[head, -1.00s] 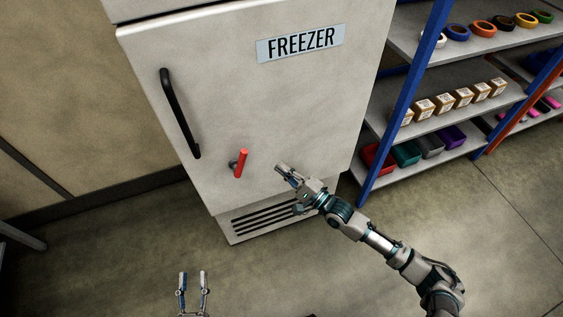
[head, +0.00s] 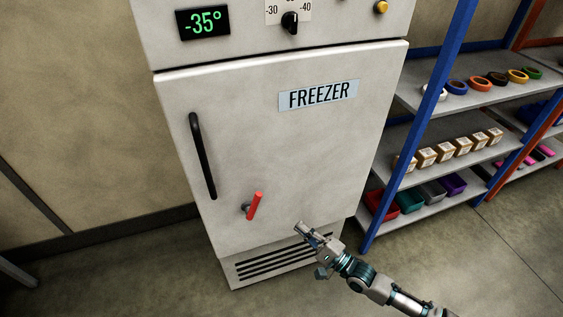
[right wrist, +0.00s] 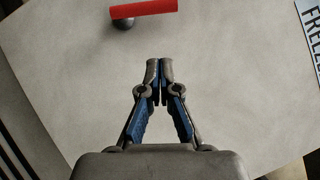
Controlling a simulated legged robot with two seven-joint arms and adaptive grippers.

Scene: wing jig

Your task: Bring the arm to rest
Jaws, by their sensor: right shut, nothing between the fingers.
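My right gripper (head: 300,228) is shut and empty in front of the lower part of the freezer door (head: 270,150). It is to the right of and a little below the red lever (head: 254,206), apart from it. In the right wrist view the shut fingertips (right wrist: 159,62) point toward the pale door, with the red lever (right wrist: 145,9) beyond them at the top edge. My left gripper does not show in either view now.
The freezer has a black door handle (head: 202,156), a display reading -35° (head: 203,23) and a dial (head: 290,22). A blue-framed shelf unit (head: 410,130) with tape rolls, boxes and bins stands at the right. The floor in front (head: 130,275) is clear.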

